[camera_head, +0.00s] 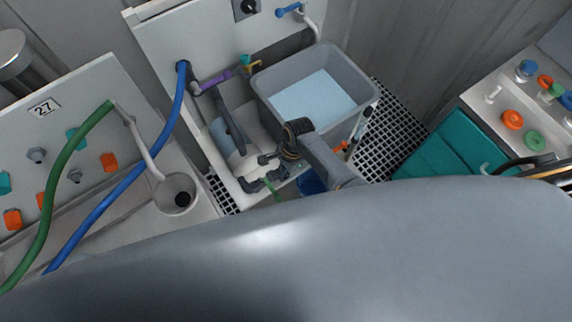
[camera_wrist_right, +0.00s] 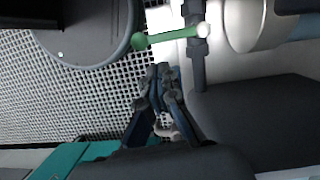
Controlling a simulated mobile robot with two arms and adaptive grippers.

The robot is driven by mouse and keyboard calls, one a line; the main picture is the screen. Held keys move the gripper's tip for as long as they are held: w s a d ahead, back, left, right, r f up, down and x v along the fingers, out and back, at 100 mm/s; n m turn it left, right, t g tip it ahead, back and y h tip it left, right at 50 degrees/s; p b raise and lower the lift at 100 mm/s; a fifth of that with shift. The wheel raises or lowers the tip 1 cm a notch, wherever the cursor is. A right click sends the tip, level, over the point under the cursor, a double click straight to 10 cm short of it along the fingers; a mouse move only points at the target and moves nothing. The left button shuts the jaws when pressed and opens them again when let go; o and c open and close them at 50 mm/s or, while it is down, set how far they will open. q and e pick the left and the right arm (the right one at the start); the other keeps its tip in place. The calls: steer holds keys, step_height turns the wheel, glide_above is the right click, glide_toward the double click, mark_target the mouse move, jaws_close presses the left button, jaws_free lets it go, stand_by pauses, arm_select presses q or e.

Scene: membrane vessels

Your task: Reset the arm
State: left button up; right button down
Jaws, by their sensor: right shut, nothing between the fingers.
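My right arm reaches up from the bottom centre of the head view to the area beside the grey tub. My right gripper (camera_head: 266,159) is small there and partly hidden by its own wrist. In the right wrist view my right gripper (camera_wrist_right: 160,75) has its dark fingertips together with nothing between them. A green valve handle (camera_head: 272,188) is close by on dark pipework. In the wrist view the green handle (camera_wrist_right: 168,35) lies above the fingertips, apart from them in the picture. My left gripper is not in view.
The grey tub (camera_head: 272,95) holds pale blue liquid. A white panel (camera_head: 95,80) with green and blue hoses stands at left. A teal unit (camera_head: 445,150) is at right beyond floor grating (camera_head: 395,130). A large grey surface covers the bottom of the head view.

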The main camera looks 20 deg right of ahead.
steer(key=s+v, duration=0.1)
steer(key=v, duration=0.4)
steer(key=s+d+f+n+t+h+b, duration=0.1)
steer(key=s+d+f+n, duration=0.2)
steer(key=s+f, duration=0.45)
steer(key=s+d+f+n+b, duration=0.1)
steer(key=s+d+f+n, duration=0.25)
steer(key=f, duration=0.75)
steer(key=s+d+f+n, duration=0.2)
steer(key=s+f+n, duration=0.1)
steer(key=s, duration=0.4)
steer(key=s+d+f+n+h+b, duration=0.1)
steer(key=s+d+f+n, duration=0.1)
steer(key=s, duration=0.5)
steer(key=s+d+f+n+t+b, duration=0.1)
steer(key=s+d+f+n, duration=0.1)
steer(key=s+f+n, duration=0.2)
steer(key=s+f, duration=0.1)
steer(key=s, duration=0.2)
steer(key=shift+d+h, duration=0.3)
steer(key=shift+d, duration=0.05)
